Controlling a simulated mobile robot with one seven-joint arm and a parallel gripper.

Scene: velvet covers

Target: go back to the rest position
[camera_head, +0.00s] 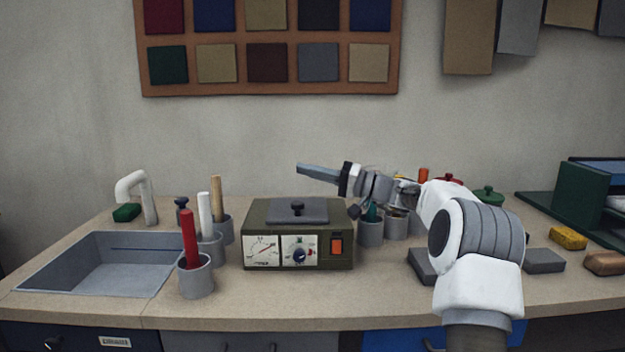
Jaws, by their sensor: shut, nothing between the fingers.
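My gripper (318,173) is at the end of my white and grey arm, which reaches up from the lower right and bends to the left. The fingers point left and are shut, with nothing between them. They are in the air, above and behind the olive box-shaped device (298,262) in the picture. The device has a grey lid (290,217) with a black knob, two dial panels and an orange switch. The gripper appears apart from it. My arm hides part of the worktop and some things behind it.
A sink (100,280) is at the left. Grey cups (196,279) with coloured handles stand between sink and device. More cups (371,233) are right of the device. Grey blocks (543,261), a yellow block (568,238) and a green stand (580,196) are at the right. The front worktop is clear.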

